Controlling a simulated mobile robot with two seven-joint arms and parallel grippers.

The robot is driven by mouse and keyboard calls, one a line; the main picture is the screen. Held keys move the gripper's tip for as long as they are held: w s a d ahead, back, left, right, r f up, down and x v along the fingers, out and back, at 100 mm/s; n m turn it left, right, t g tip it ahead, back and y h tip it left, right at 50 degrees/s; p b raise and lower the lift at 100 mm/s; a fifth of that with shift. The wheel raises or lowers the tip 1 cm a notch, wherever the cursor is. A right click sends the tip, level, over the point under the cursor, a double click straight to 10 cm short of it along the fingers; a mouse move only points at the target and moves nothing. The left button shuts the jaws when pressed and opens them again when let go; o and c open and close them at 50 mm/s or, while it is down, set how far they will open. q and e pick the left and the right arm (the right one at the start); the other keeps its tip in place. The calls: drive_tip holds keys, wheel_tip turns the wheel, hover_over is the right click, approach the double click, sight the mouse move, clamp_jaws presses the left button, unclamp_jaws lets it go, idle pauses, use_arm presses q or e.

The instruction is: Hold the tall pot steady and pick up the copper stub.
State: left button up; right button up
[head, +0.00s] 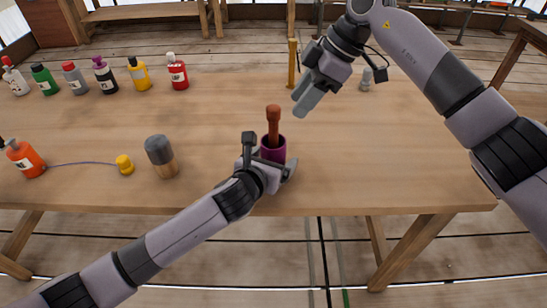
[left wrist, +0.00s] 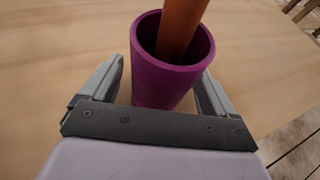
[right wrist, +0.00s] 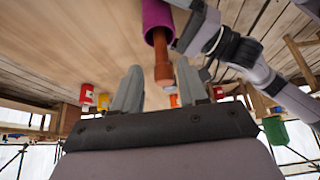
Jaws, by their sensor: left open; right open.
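The tall pot (head: 273,149) is a purple cup standing near the table's front edge. The copper stub (head: 273,122) is a reddish-brown rod with a wider top, standing in the pot and sticking out above its rim. My left gripper (head: 264,160) is open with its fingers on either side of the pot; the left wrist view shows the pot (left wrist: 168,80) between them, and contact is unclear. My right gripper (head: 305,98) is open and empty, above and to the right of the stub. In the right wrist view the stub (right wrist: 161,62) is beyond the fingertips.
Several paint bottles (head: 178,72) line the back left of the wooden table (head: 380,150). A grey-and-brown cylinder (head: 161,156), a yellow cap (head: 125,165) and an orange bottle (head: 26,158) stand left of the pot. A yellow post (head: 292,63) rises behind. The table's right side is mostly clear.

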use_arm(q)
drive_tip(key=shift+w+d+f, duration=0.1)
drive_tip(key=shift+w+d, duration=0.05)
drive_tip(key=shift+w, duration=0.15)
drive_tip(key=c, duration=1.1)
drive_tip(key=shift+c, duration=0.2)
